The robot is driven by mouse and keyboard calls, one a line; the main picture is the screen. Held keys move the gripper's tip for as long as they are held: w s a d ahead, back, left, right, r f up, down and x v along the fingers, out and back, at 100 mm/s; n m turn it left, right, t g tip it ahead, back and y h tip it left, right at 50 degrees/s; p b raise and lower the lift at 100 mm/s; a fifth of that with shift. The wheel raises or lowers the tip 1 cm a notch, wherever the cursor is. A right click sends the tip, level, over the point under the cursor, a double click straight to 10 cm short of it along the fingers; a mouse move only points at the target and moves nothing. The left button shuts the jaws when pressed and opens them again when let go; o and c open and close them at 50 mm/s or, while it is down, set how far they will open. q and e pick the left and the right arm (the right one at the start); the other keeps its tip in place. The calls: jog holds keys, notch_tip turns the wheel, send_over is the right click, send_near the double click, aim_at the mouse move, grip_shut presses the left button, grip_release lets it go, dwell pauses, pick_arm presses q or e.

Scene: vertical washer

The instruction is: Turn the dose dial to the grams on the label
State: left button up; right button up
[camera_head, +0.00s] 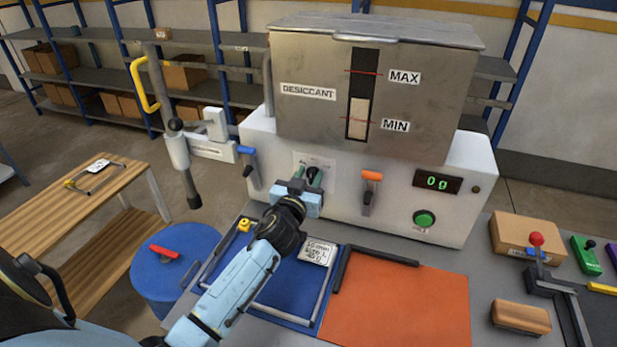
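The dose dial (314,160) is on a pale plate on the white machine front, mostly hidden by my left gripper. My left gripper (307,178) is right in front of it, its two greenish fingers a little apart; I cannot tell whether they touch the knob. The display (437,181) reads 0 g. A white label card (318,251) lies on the blue mat, its handwriting too small to read surely. The steel hopper (300,125) above is marked DESICCANT, with MAX and MIN lines on its level window. My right gripper is not in view.
An orange-handled lever (370,185), a green button (424,218) and a blue-handled lever (249,165) are near the dial. The blue mat (285,290) and orange mat (400,305) lie in front. Boxes and a red-knobbed lever (537,245) are at right; a blue drum (160,280) is at left.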

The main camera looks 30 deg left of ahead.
pick_arm(q)
jog(key=shift+c, duration=0.2)
grip_shut()
jog(key=shift+m, duration=0.3)
jog(key=m, duration=0.4)
jog(key=shift+w+d+f+m, duration=0.1)
jog(key=shift+d+f+m, duration=0.05)
jog(key=shift+d+m, duration=0.2)
jog(key=m, duration=0.4)
jog(key=shift+d+f+m, duration=0.25)
jog(key=shift+d, duration=0.1)
jog(key=shift+m, duration=0.3)
jog(key=shift+o, duration=0.2)
grip_release()
